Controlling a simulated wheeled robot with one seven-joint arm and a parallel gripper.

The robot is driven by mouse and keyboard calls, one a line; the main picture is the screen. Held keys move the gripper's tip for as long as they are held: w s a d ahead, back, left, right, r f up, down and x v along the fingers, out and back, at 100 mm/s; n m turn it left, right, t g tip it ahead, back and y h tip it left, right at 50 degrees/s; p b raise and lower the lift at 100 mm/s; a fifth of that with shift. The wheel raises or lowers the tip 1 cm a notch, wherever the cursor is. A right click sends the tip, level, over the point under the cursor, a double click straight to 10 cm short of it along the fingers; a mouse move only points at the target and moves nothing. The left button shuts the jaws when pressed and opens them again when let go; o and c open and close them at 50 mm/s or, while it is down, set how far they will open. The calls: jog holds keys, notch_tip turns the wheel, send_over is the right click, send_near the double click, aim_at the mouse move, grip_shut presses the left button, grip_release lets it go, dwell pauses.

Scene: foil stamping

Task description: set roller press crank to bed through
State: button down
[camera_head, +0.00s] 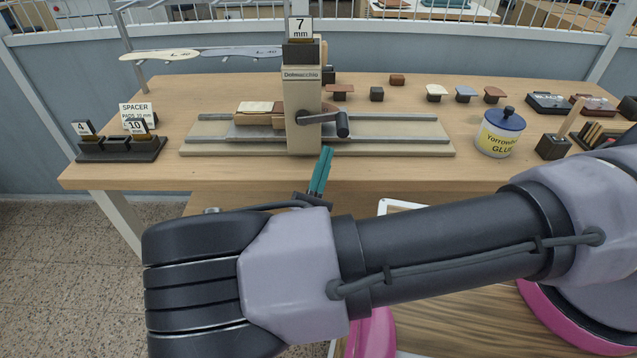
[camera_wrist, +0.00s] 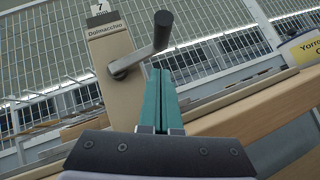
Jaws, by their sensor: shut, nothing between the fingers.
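The roller press (camera_head: 302,105) stands on the workbench, a beige upright labelled "Dolmacchio" with a "7 mm" sign on top. Its crank (camera_head: 322,117) is on the front face, with the arm pointing right and a dark handle (camera_head: 342,124) at its end. The press bed (camera_head: 400,142) runs left and right through the upright, and a stack of boards lies on it left of the upright. My gripper (camera_head: 327,152), with teal fingers, is shut and empty just below the crank. In the wrist view the fingertips (camera_wrist: 158,72) appear just under the crank handle (camera_wrist: 163,32); contact cannot be told.
A spacer rack (camera_head: 120,148) stands at the left of the workbench (camera_head: 230,180). A glue pot (camera_head: 498,135) stands right of the press. Several stamps and small blocks line the back right. The bench front edge lies below the press.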

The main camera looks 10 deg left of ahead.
jog(key=shift+w+d+r, duration=0.1)
jog(key=shift+d+r, duration=0.15)
jog(key=shift+r, duration=0.35)
jog(key=shift+w+d+r, duration=0.1)
jog(key=shift+d+r, duration=0.2)
jog(key=shift+r, duration=0.3)
jog(key=shift+d+r, duration=0.25)
jog(key=shift+r, duration=0.35)
jog(key=shift+d+r+n+t+y, duration=0.1)
jog(key=shift+r+n+t+y, duration=0.1)
jog(key=shift+n+y, duration=0.4)
jog(key=shift+r+n+t+y, duration=0.15)
jog(key=shift+n+t+y, duration=0.05)
jog(key=shift+n+y, duration=0.35)
jog(key=shift+r+n+y, duration=0.7)
jog(key=shift+n+y, duration=0.8)
jog(key=shift+n, duration=0.2)
jog(key=shift+r+n+y, duration=0.75)
jog(key=shift+n+y, duration=0.8)
jog(key=shift+n, duration=0.1)
jog(key=shift+r+n+y, duration=0.7)
jog(key=shift+n+y, duration=0.8)
jog(key=shift+n, duration=0.2)
jog(key=shift+n+g, duration=0.3)
jog(key=shift+r, duration=0.1)
